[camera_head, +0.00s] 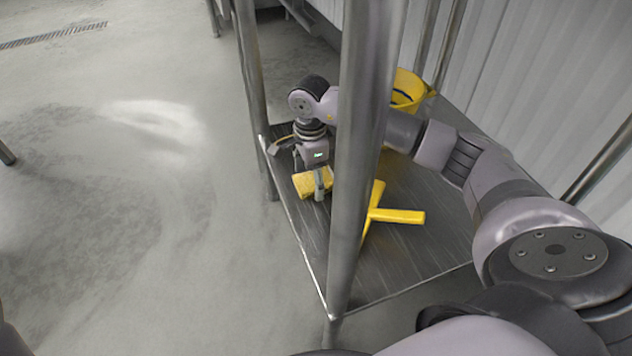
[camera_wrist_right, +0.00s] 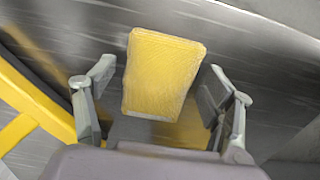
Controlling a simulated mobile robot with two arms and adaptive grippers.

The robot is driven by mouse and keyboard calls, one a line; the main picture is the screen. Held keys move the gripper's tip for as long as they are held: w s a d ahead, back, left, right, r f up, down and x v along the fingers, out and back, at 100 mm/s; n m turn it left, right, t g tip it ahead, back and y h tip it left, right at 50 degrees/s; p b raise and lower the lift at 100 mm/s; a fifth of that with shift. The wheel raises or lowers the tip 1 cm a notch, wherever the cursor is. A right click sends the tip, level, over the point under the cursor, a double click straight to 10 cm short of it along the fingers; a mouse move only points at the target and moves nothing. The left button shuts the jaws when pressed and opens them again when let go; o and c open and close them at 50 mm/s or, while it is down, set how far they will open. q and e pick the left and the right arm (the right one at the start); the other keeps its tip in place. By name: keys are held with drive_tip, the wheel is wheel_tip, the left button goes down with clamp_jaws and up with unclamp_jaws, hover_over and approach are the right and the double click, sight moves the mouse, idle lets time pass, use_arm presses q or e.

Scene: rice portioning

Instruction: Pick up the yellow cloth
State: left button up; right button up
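The yellow cloth (camera_head: 308,187) is a small folded block lying on the metal shelf near its left edge. It also shows in the right wrist view (camera_wrist_right: 162,72), upper middle, between the fingers. My right gripper (camera_head: 310,180) points down over the cloth. In the wrist view my right gripper (camera_wrist_right: 157,92) is open, with one finger on each side of the cloth and a visible gap on both sides. Whether the fingertips are level with the cloth is hard to tell. My left gripper is not in view.
The metal shelf (camera_head: 420,258) also holds a yellow T-shaped tool (camera_head: 397,216) right of the cloth and a yellow bucket (camera_head: 405,86) behind. A steel post (camera_head: 358,150) stands in front, partly hiding my right arm. Open floor (camera_head: 120,200) lies left.

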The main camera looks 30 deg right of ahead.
drive_tip(key=c, duration=0.9)
drive_tip(key=shift+r, duration=0.1)
